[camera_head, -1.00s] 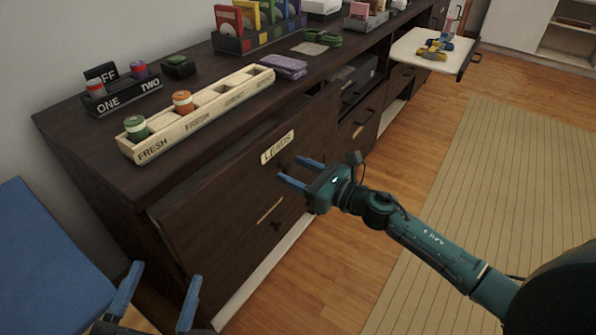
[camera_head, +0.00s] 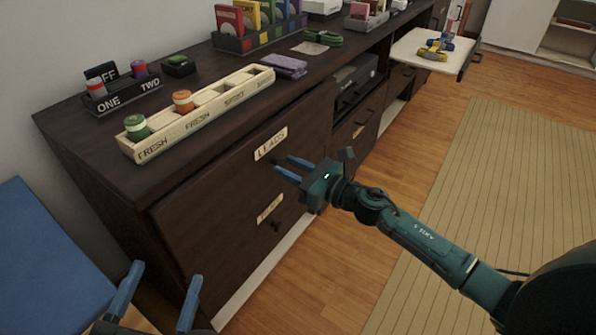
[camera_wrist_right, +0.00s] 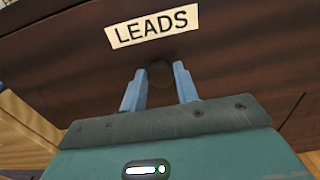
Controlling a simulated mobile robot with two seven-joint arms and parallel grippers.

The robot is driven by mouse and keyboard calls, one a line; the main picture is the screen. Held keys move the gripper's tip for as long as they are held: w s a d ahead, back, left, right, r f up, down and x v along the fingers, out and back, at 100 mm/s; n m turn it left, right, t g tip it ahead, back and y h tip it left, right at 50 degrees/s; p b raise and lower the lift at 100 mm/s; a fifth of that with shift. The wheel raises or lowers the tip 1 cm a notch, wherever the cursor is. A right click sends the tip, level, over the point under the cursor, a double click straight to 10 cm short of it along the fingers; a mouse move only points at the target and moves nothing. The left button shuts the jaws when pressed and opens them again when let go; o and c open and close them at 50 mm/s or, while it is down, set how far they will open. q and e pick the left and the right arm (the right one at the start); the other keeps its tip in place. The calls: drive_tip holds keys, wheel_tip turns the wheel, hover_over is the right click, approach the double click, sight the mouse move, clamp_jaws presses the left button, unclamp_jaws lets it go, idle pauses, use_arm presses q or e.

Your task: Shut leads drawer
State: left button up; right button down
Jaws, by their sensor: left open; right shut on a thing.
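The LEADS drawer (camera_head: 225,182) is the dark upper drawer of the cabinet, with a cream label (camera_head: 270,143). Its front looks about flush with the cabinet face; I cannot tell whether a small gap is left. My right gripper (camera_head: 282,166) is at the drawer front, below the label. In the right wrist view its blue fingers (camera_wrist_right: 160,88) are on either side of a dark round knob (camera_wrist_right: 160,75), shut on it. My left gripper (camera_head: 166,272) is open and empty at the lower left, apart from the cabinet.
A lower drawer with a label (camera_head: 270,209) sits below. On the cabinet top are a wooden compartment tray (camera_head: 180,127), a dark ONE/TWO tray (camera_head: 125,97) and purple cloths (camera_head: 284,66). A blue panel (camera_head: 50,265) stands left. The floor at right is clear, with a striped rug (camera_head: 490,190).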

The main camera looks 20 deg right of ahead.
drive_tip(key=shift+x, duration=1.2)
drive_tip(key=shift+r, duration=0.1)
drive_tip(key=c, duration=1.5)
unclamp_jaws()
drive_tip(key=o, duration=0.4)
drive_tip(key=shift+w, duration=0.1)
drive_tip(key=shift+o, duration=0.2)
drive_tip(key=v, duration=1.3)
